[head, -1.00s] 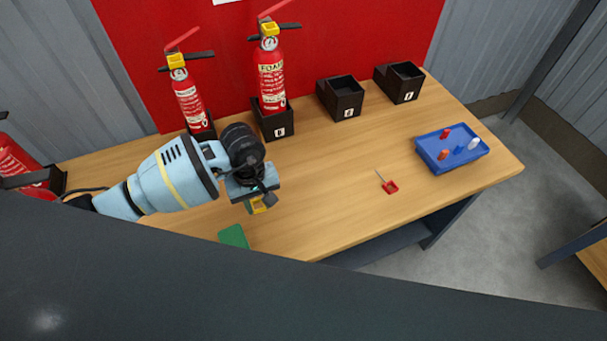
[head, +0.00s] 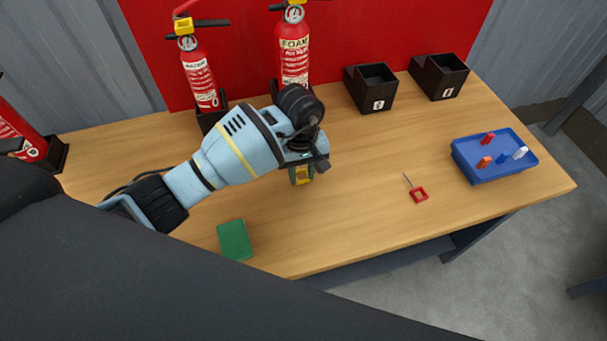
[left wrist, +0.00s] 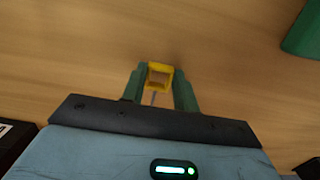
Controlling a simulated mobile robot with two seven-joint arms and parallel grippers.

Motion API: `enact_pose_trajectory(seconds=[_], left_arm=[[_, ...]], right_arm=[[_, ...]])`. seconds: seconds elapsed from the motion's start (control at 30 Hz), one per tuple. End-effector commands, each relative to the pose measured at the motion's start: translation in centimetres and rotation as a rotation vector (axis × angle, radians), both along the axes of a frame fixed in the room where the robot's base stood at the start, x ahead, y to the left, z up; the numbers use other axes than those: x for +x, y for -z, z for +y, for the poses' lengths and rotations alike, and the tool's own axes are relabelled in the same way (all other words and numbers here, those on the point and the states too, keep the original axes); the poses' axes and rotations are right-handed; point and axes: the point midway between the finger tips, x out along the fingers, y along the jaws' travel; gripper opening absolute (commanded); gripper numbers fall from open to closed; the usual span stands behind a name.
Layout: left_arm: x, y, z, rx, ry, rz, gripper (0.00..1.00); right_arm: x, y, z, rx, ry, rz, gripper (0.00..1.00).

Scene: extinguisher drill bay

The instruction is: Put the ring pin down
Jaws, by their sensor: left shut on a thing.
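My left gripper (head: 301,174) is shut on a yellow ring pin (head: 302,177), over the middle of the wooden table. In the left wrist view the yellow square ring (left wrist: 160,75) sits between the two green fingers, with its thin metal shank pointing back toward the palm. Whether the pin touches the table is hard to tell. A second ring pin (head: 418,195), red, lies on the table to the right of the gripper, apart from it. My right gripper is not in view.
A blue tray (head: 487,178) with several small coloured pieces stands at the table's right end. Two empty black holders (head: 383,96) (head: 446,84) are at the back. Fire extinguishers (head: 294,55) (head: 199,80) stand behind the arm. A green block (head: 235,240) lies near the front edge. Bare wood surrounds the red pin.

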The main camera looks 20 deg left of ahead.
Motion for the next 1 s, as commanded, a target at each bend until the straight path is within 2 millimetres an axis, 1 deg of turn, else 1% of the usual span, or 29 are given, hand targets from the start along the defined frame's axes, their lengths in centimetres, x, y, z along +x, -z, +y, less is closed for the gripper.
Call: enact_pose_trajectory(seconds=[0.03,0.1,0.37,0.57,0.6,0.7,0.73,1.0], left_arm=[[-0.12,1.15,-0.12,-0.003,0.000,0.005,0.02],[-0.05,1.50,-0.04,-0.002,-0.002,0.002,0.02],[0.09,1.25,0.01,-0.001,0.000,-0.004,0.02],[0.09,1.73,0.06,0.000,-0.001,-0.004,0.02],[0.08,1.64,0.02,0.000,-0.001,-0.004,0.35],[0.09,1.60,0.02,-0.001,-0.001,-0.004,0.48],[0.09,1.60,0.02,-0.001,-0.001,-0.004,0.52],[0.07,1.57,0.00,-0.001,-0.001,-0.003,0.52]], right_arm=[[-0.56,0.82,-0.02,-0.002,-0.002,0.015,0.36],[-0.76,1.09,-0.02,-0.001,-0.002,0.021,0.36],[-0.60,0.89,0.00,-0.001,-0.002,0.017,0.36],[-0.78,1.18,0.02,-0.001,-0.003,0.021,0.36],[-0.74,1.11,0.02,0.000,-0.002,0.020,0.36],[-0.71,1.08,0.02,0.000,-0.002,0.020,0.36],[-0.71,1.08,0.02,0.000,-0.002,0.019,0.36],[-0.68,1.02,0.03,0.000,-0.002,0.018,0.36]])
